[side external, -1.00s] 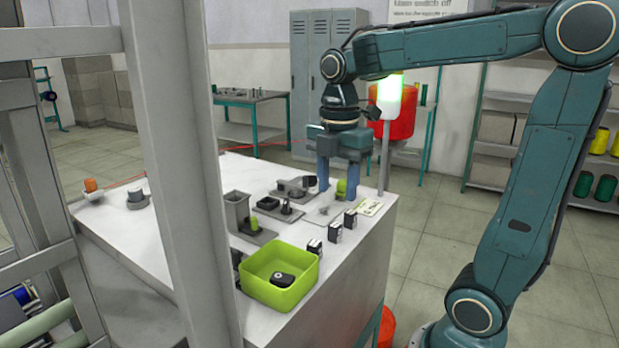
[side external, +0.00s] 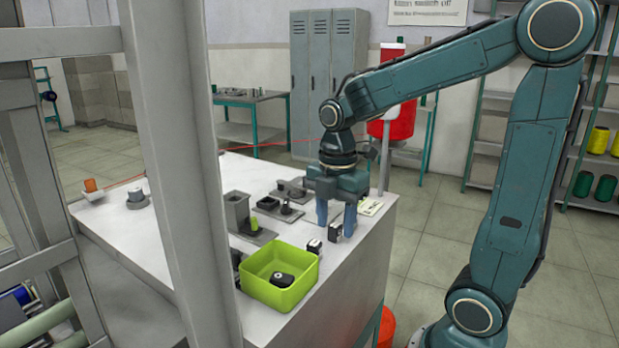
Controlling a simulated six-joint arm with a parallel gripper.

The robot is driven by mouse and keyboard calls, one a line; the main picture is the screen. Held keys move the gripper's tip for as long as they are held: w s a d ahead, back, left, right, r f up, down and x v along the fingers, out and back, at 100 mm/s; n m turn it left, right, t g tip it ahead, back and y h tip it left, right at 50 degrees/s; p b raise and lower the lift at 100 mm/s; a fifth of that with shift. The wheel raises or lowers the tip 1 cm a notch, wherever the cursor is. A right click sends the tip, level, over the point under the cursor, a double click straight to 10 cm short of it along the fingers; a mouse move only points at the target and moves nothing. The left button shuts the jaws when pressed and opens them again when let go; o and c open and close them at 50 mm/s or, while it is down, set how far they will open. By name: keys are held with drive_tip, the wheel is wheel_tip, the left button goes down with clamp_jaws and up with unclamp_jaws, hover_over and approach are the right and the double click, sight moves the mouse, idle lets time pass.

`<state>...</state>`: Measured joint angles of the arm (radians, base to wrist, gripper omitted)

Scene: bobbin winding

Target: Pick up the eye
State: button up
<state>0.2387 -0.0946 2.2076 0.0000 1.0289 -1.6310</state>
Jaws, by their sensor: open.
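My gripper (side external: 336,228) points down over the front right of the white table, with its two fingers apart. Between the fingers in the picture is a small black-and-white block (side external: 335,233); I cannot tell whether they touch it. A similar block (side external: 314,246) stands to the left, outside the fingers. The third block of this row is hidden behind my right finger. I cannot tell for sure which of these small parts is the eye.
A green bin (side external: 262,287) with a dark part (side external: 282,279) inside stands at the front. Grey fixtures (side external: 238,212) with a green piece (side external: 254,223) and dark pegs are behind it. A printed card (side external: 370,207) lies at the right edge. The table's left side holds an orange spool (side external: 90,185).

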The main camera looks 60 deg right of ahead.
drive_tip(key=shift+f, duration=0.9)
clamp_jaws()
